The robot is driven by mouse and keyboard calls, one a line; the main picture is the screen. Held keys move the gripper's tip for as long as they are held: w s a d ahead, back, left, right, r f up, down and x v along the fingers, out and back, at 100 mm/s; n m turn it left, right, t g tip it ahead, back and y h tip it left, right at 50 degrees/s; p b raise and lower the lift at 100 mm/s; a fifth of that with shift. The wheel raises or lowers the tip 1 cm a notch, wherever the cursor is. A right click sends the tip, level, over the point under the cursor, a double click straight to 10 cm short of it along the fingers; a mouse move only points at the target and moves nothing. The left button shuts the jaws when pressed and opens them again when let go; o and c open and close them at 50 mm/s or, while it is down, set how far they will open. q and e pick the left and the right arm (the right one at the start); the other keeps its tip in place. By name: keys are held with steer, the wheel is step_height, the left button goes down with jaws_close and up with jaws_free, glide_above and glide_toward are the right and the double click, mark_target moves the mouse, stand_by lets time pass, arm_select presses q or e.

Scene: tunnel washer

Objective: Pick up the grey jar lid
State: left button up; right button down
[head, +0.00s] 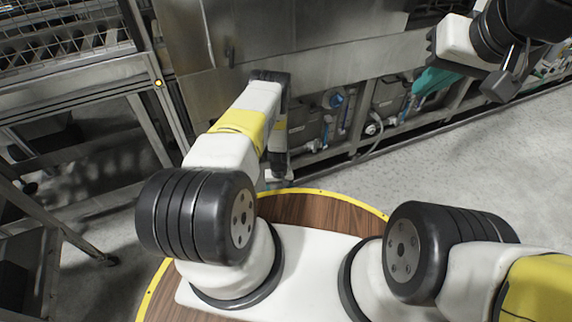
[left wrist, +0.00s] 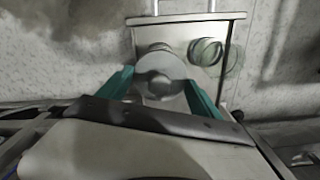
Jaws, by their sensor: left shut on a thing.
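The grey jar lid (left wrist: 160,66) is a round, pale grey disc in the left wrist view. It sits between the two teal fingers of my left gripper (left wrist: 158,82), which is shut on it. Whether the lid still touches the surface below cannot be told. In the head view my left arm reaches down beyond the round wooden base, and the lid is hidden there. My right gripper (head: 432,82) has teal fingers and hangs at the upper right, in front of the machine. Its finger gap cannot be made out.
A greenish glass jar-like round thing (left wrist: 206,52) stands just right of the lid on a pale tray or cart top (left wrist: 184,30) with a rail at its far edge. The steel machine (head: 320,62) with pipes stands ahead. Grey floor (head: 470,150) is clear at right.

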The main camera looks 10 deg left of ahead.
arm_select(q)
steer(key=s+d+r, duration=0.1)
steer(key=s+r, duration=0.1)
steer(key=s, duration=1.3)
steer(key=w+r, duration=0.1)
steer(key=w, duration=0.4)
steer(key=w+r, duration=0.1)
steer(key=w, duration=0.4)
steer(key=w+a, duration=0.1)
steer(key=w, duration=0.4)
steer(key=shift+r, duration=0.4)
steer(key=shift+f, duration=3.1)
steer(key=shift+f, duration=0.15)
steer(key=o, duration=1.4)
steer(key=shift+r, duration=3.55)
